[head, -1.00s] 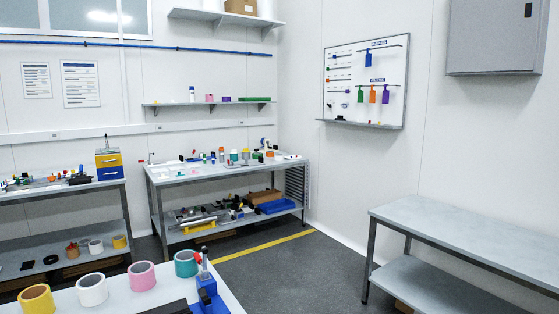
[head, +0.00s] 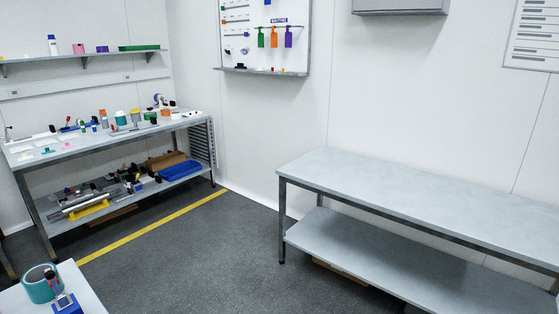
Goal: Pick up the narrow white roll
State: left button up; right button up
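I cannot pick out a narrow white roll in the head view now. A teal roll (head: 42,284) stands on the corner of the near table at the lower left, next to a blue tool (head: 66,303). Small white items lie on the far workbench (head: 75,146), too small to tell whether one is a roll. Neither of my grippers is in view.
An empty grey two-level bench (head: 420,192) stands at the right against the wall. The far workbench at the left carries many small items, with a blue tray (head: 168,172) on its lower shelf. The grey floor (head: 200,255) between them is clear, crossed by a yellow line.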

aim_at(175, 115)
jog(key=i+l+z, duration=0.1)
jog(key=i+z, duration=0.2)
jog(key=i, duration=1.15)
jog(key=i+j+u, duration=0.15)
jog(key=i+u, duration=0.8)
jog(key=i+l+u, duration=0.1)
jog(key=i+u, duration=0.25)
jog(key=u, duration=0.15)
jog(key=i+j+u, duration=0.2)
jog(key=i, duration=1.7)
jog(key=l, duration=0.1)
